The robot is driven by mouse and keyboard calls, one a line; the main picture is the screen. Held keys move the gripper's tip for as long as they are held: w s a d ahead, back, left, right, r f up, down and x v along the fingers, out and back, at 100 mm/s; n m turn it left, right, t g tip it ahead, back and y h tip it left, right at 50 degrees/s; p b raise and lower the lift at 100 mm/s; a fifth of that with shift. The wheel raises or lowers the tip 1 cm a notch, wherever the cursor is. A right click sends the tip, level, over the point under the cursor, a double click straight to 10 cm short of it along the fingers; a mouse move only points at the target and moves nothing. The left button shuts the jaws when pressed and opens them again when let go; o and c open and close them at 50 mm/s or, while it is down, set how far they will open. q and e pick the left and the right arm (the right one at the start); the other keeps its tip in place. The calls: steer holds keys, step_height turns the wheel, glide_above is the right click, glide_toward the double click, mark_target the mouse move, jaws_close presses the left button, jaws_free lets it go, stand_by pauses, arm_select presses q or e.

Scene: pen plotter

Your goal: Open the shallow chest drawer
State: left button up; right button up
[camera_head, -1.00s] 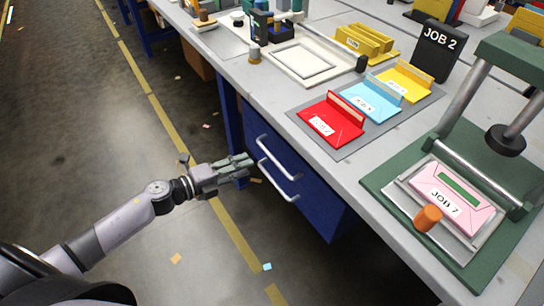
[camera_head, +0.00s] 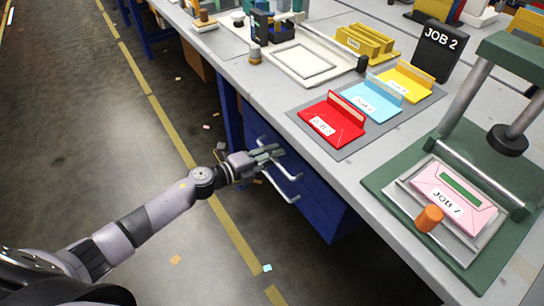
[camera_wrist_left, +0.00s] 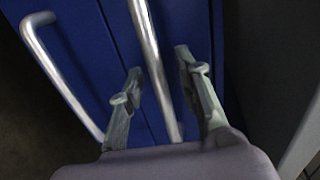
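The blue chest (camera_head: 318,205) stands under the bench and has two silver bar handles on its front. The upper handle (camera_head: 290,174) belongs to the upper drawer, just below the bench top. The lower handle (camera_head: 284,193) is on the drawer below. My left gripper (camera_head: 279,151) is at the upper handle and hides part of it. In the left wrist view, the left gripper's (camera_wrist_left: 158,65) fingers are open, one on each side of the upper handle (camera_wrist_left: 148,42). The lower handle (camera_wrist_left: 58,72) lies left of them. Both drawers look shut. My right gripper is not in view.
The grey bench top (camera_head: 345,165) overhangs the chest closely. On it are a red folder (camera_head: 332,122), a blue folder (camera_head: 371,101), a yellow folder (camera_head: 407,83) and a green press (camera_head: 385,182). The floor (camera_head: 150,250) before the chest is open, with small paper scraps.

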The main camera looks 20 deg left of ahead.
arm_select(q)
jaws_close()
stand_by(0.5)
